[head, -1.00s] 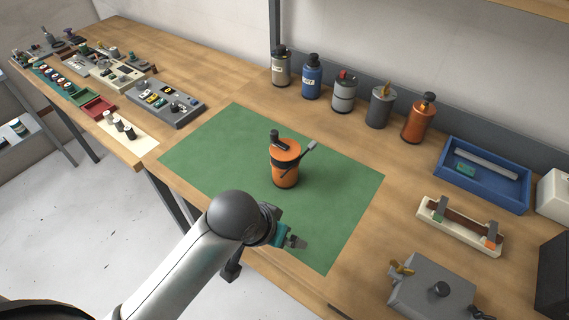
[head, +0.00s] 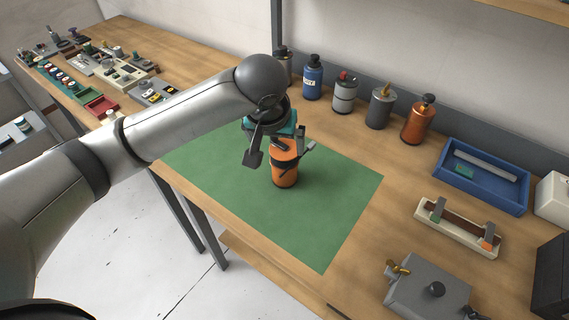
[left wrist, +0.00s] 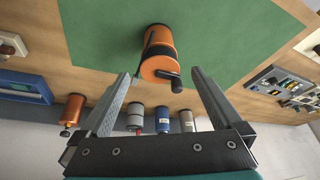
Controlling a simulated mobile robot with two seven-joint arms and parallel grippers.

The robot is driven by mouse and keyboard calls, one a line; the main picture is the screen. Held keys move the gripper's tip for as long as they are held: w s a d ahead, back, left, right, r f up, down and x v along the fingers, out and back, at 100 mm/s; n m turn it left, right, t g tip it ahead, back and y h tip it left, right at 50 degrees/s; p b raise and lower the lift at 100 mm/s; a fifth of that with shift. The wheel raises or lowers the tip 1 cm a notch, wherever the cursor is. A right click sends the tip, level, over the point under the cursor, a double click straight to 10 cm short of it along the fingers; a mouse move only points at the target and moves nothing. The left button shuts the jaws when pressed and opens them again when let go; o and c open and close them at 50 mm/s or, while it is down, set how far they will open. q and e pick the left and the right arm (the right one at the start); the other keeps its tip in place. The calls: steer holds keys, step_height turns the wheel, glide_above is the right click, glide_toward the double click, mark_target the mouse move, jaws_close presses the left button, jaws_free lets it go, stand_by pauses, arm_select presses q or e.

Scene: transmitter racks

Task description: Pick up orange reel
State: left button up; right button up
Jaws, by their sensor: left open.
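The orange reel (head: 285,172) stands upright on the green mat (head: 318,228). It has a dark band and a dark crank handle on top. In the left wrist view the orange reel (left wrist: 158,58) shows ahead of the jaws, roughly centred between the fingers. I cannot tell whether a finger touches the reel. My right gripper is not in view.
Along the back stand a blue canister (head: 313,78), a grey one (head: 345,94), a dark grey one (head: 380,108) and a copper-orange one (head: 417,121). A blue tray (head: 484,177) and a cream holder (head: 458,228) are to the right. The mat's front is clear.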

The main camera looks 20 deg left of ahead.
mark_target(281, 158)
arm_select(q)
steer(key=b+x, duration=0.1)
steer(key=x, duration=0.8)
steer(key=shift+w+b+x, duration=0.15)
steer(key=shift+b+x, duration=0.25)
steer(key=shift+x, duration=1.05)
steer(key=shift+w+b+x, duration=0.15)
steer(key=shift+b+x, duration=0.2)
steer(key=shift+x, duration=1.1)
steer(key=shift+d+r, duration=0.1)
steer(key=c, duration=1.5)
steer(key=shift+r, duration=0.1)
steer(key=shift+r, duration=0.1)
